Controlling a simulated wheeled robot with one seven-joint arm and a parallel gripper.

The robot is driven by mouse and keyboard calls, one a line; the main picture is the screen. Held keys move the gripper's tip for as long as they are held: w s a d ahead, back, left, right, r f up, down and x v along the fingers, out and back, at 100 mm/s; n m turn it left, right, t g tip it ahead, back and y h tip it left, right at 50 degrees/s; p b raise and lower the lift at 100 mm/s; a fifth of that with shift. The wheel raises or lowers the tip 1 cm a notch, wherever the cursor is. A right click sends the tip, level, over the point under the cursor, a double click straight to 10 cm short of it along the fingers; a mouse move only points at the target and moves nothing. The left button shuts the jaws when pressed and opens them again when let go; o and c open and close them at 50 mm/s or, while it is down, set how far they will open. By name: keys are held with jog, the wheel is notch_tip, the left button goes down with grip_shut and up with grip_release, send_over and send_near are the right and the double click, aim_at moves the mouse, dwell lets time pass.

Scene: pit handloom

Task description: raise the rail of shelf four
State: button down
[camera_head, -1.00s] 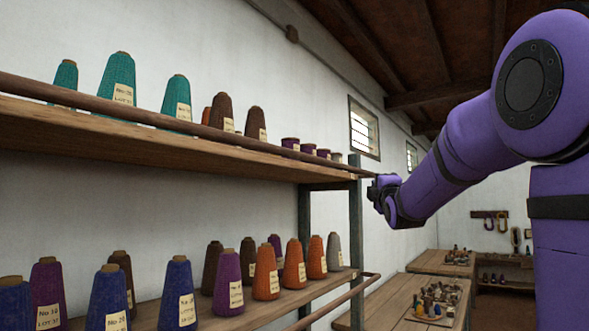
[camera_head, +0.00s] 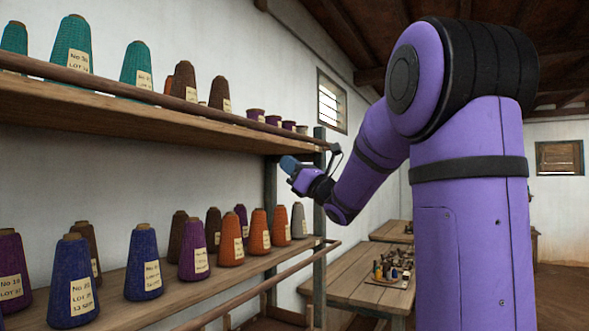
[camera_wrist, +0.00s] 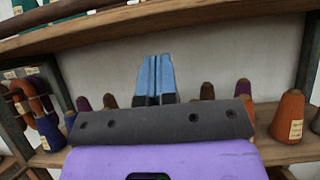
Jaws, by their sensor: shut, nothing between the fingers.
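The upper shelf (camera_head: 130,112) carries a brown round rail (camera_head: 100,82) along its front edge. The lower shelf (camera_head: 215,283) has a similar rail (camera_head: 262,286) sitting low and out in front of its board. I cannot tell from a label which is shelf four. My gripper (camera_head: 288,163) is below the upper shelf board, near its right end, pointing left and well above the lower rail. In the wrist view its blue fingers (camera_wrist: 155,76) are together and empty, with the upper board (camera_wrist: 130,22) above them. Neither rail is touched, as far as I see.
Labelled yarn cones (camera_head: 143,262) stand along both shelves, several behind the fingers. A dark upright post (camera_head: 320,270) stands at the shelf's right end, close to my wrist. A wooden table (camera_head: 350,275) with small items stands beyond it.

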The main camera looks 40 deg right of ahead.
jog(key=w+a+r, duration=0.1)
jog(key=w+r, duration=0.4)
jog(key=r, duration=0.2)
jog(key=shift+a, duration=0.4)
jog(key=shift+s+r+g, duration=0.15)
jog(key=shift+r+g, duration=0.15)
jog(key=shift+g, duration=0.1)
